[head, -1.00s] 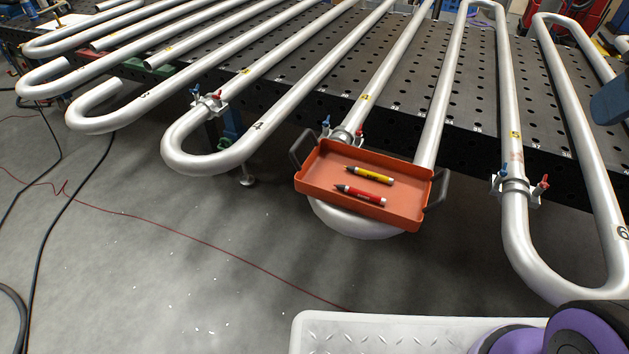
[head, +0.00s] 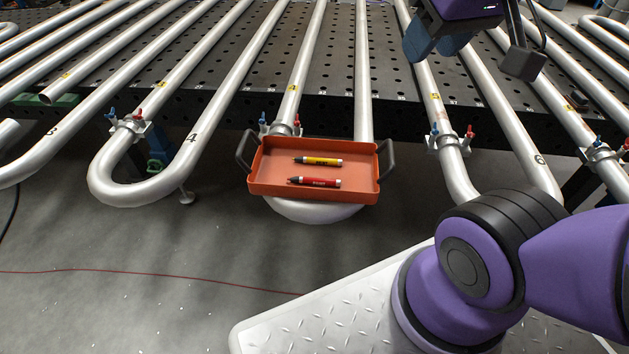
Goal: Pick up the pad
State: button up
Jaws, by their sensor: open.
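I cannot pick out a pad with certainty. A small dark object (head: 577,98) lies on the perforated table between pipes at the right, too small to identify. My gripper (head: 478,52) is at the top right, above the table and pipes. Its blue-grey and dark grey fingers are spread apart, and nothing shows between them. What lies behind the gripper and my purple arm is hidden.
Bent silver pipes cross the dark perforated table (head: 325,70) and overhang its front edge. An orange tray (head: 257,185) with a yellow marker (head: 320,161) and a red marker (head: 316,182) rests on a pipe bend. Clamps with red and blue handles grip several pipes.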

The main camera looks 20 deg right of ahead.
aim_at(578, 101)
jog(key=k+l+z, duration=0.15)
jog(key=z, duration=1.85)
jog(key=i+l+u, duration=0.25)
jog(key=l+u, duration=0.15)
jog(key=l, duration=0.3)
jog(key=i+l+u, duration=0.15)
jog(key=l+u, duration=0.2)
jog(key=l, duration=0.4)
jog(key=l+u, duration=0.4)
jog(key=l, duration=0.4)
jog(key=l+u, duration=0.4)
jog(key=l, duration=0.45)
